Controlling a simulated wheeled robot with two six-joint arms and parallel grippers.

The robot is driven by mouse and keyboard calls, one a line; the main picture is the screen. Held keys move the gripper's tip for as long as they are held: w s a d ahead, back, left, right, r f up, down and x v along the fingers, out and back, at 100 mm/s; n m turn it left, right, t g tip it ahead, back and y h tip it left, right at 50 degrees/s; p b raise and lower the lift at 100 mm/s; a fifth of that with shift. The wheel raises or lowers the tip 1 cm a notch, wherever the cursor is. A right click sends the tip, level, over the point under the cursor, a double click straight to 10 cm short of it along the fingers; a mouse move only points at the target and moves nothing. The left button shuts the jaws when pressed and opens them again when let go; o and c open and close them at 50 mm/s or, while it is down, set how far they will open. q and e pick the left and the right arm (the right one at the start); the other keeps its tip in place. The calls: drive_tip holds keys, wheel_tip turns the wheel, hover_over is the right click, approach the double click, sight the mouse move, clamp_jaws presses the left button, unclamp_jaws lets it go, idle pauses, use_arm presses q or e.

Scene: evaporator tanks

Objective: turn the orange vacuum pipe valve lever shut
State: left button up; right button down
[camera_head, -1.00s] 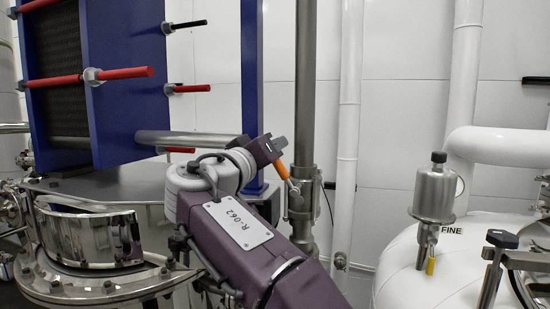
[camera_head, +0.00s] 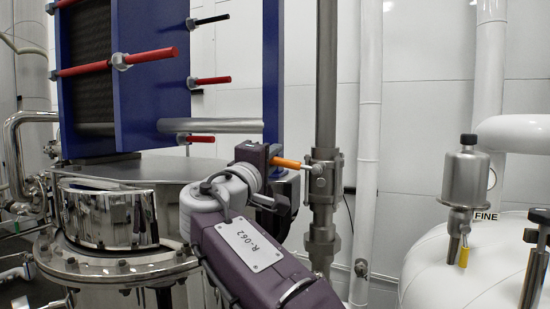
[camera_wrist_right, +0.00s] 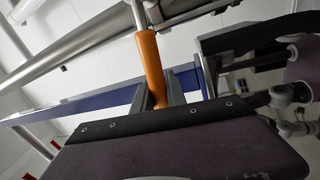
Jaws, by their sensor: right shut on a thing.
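The orange valve lever (camera_head: 287,163) points left from the valve body (camera_head: 322,178) on the vertical grey vacuum pipe (camera_head: 326,80). It lies close to horizontal, roughly across the pipe. My right gripper (camera_head: 272,160) is at the lever's free left end, shut on it, and hides that end. In the right wrist view the orange lever (camera_wrist_right: 151,65) runs down between the two fingers of my right gripper (camera_wrist_right: 158,95). My left gripper is not in view.
A blue-framed plate unit with red rods (camera_head: 130,60) stands behind my arm at left. A shiny tank with a round port (camera_head: 105,215) is below it. A white pipe (camera_head: 370,130) stands close right of the valve. A white tank (camera_head: 430,265) is at right.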

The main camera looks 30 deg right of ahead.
drive_tip(key=shift+f+n+b, duration=0.5)
drive_tip(key=shift+f+n, duration=0.15)
drive_tip(key=shift+n, duration=0.25)
drive_tip(key=c, duration=1.6)
unclamp_jaws()
drive_tip(key=shift+t, duration=0.3)
drive_tip(key=shift+c, duration=0.2)
drive_tip(key=o, duration=0.3)
drive_tip(key=shift+d, duration=0.1)
drive_tip(key=shift+w+d+f, duration=0.15)
drive_tip(key=shift+w+d, duration=0.05)
drive_tip(key=shift+d, duration=0.1)
drive_tip(key=b+v, duration=0.3)
drive_tip(key=v, duration=0.6)
drive_tip(key=shift+b, duration=0.3)
